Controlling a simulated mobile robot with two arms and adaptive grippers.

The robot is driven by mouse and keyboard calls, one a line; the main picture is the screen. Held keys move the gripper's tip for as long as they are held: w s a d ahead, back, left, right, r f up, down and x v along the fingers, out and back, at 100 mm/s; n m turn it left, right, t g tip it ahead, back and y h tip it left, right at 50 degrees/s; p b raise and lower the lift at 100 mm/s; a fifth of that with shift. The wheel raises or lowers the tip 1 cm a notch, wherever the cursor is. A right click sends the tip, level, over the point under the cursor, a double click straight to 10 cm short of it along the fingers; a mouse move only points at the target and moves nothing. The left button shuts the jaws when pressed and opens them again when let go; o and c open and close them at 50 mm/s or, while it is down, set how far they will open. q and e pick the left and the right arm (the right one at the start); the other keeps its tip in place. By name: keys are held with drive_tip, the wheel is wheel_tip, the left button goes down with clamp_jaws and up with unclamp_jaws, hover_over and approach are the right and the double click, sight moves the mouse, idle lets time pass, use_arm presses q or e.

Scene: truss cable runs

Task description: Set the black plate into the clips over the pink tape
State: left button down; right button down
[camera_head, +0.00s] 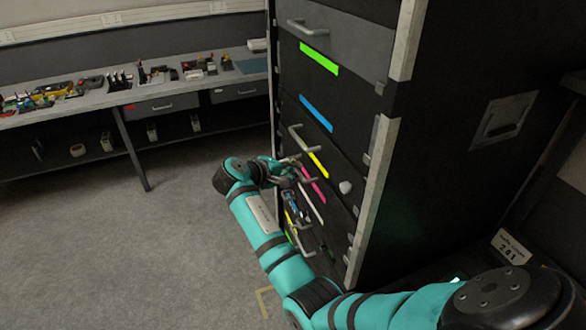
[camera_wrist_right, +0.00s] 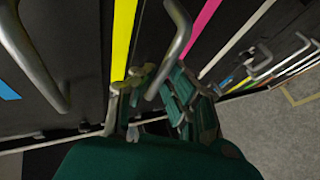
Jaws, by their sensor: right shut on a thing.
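The pink tape (camera_head: 313,184) is a slanted strip on the front of the tall dark cabinet, below a yellow strip; it also shows in the right wrist view (camera_wrist_right: 209,32). My right gripper (camera_head: 286,167) is at the cabinet front, just left of the pink tape. In the right wrist view its fingers (camera_wrist_right: 155,95) are around the lower end of a grey metal handle (camera_wrist_right: 180,38) between the yellow and pink strips. The handle appears to be on a black plate (camera_wrist_right: 151,28). I cannot tell whether the plate sits in clips; the clips are not clear. My left gripper is out of view.
Green (camera_head: 318,58), blue (camera_head: 316,113) and yellow tape (camera_head: 311,154) mark the cabinet above. Other handles (camera_head: 309,27) stick out from its front. A long bench (camera_head: 150,95) with small items stands at the back left. The floor (camera_head: 120,250) at left is clear.

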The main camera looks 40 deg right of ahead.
drive_tip(key=shift+f, duration=0.35)
idle(0.5)
drive_tip(key=shift+d+f, duration=0.1)
drive_tip(key=shift+f, duration=0.1)
idle(1.2)
drive_tip(key=c, duration=1.3)
unclamp_jaws()
drive_tip(key=shift+s, duration=0.1)
